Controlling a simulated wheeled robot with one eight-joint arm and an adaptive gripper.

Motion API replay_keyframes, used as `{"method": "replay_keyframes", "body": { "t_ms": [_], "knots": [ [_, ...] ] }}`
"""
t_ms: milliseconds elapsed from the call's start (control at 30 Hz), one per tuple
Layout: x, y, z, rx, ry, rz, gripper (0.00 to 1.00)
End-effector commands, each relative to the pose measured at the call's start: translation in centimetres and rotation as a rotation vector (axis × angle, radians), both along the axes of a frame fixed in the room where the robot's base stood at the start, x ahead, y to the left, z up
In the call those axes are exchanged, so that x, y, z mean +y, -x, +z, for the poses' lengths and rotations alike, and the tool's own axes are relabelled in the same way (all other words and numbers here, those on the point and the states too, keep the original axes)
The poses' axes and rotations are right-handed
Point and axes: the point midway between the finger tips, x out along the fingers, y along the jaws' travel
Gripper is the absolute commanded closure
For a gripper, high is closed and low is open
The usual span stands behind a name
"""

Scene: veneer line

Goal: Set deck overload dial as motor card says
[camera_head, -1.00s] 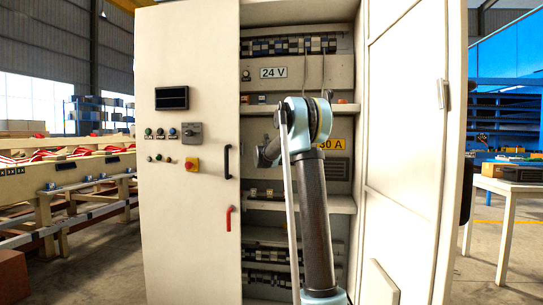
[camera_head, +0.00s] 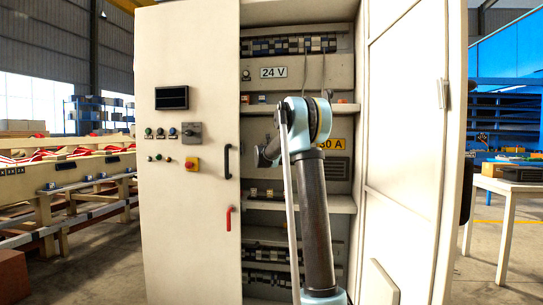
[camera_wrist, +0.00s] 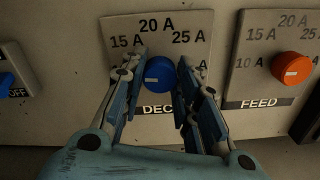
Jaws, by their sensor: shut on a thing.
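The blue deck dial (camera_wrist: 159,73) sits on a pale plate (camera_wrist: 200,22) marked 15 A, 20 A and 25 A, with more marks partly hidden. Its label reads "DEC", the rest covered by a finger. A short pale mark shows on the knob's face, left of its middle; its exact setting is hard to tell. My gripper (camera_wrist: 160,62) is shut on the dial, one finger on each side. In the head view my arm reaches into the open cabinet, and my gripper and the dial are hidden. I cannot make out the motor card.
An orange feed dial (camera_wrist: 291,67) is close by on the right, and a blue switch (camera_wrist: 6,80) marked OFF is at the left. The cabinet's left door (camera_head: 190,230) and right door (camera_head: 405,130) flank my arm. Shelves cross the cabinet behind it.

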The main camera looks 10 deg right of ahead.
Motion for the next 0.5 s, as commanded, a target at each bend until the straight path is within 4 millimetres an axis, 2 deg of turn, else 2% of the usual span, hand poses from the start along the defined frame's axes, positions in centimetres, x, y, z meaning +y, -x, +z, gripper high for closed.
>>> {"method": "replay_keyframes", "body": {
  "t_ms": [500],
  "knots": [
    [-0.16, 0.05, -0.06, -0.139, -0.431, -0.001, 0.95]
  ]
}}
